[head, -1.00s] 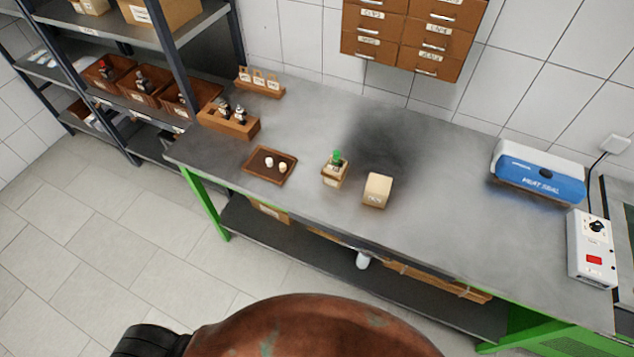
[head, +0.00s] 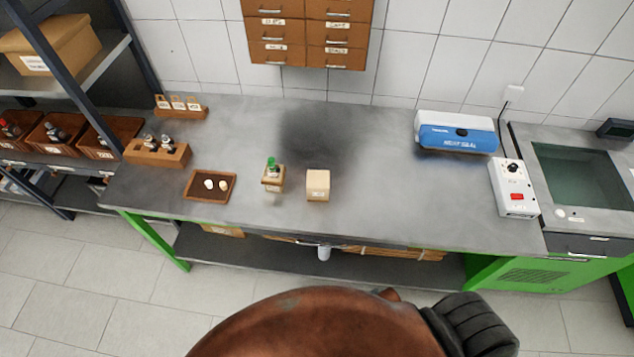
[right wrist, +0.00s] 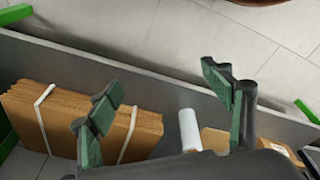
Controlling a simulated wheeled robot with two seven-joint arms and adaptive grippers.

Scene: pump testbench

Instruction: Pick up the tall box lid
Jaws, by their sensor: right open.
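A pale cream upright box (head: 318,186), which looks like the tall box lid, stands on the grey workbench (head: 380,190) near its front edge. Just left of it is a small open box (head: 273,184) with a green-capped bottle (head: 271,165) in it. The two stand apart. My right gripper (right wrist: 163,95) shows in the right wrist view with its fingers spread and nothing between them. It is over the area of the lower shelf, away from the lid, which that view does not show. My left gripper is in neither view.
A brown tray (head: 196,198) with two small pale pieces lies left of the boxes. Flat cardboard (right wrist: 50,125) and a white cylinder (right wrist: 190,130) are on the lower shelf. The bench right of the lid is clear.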

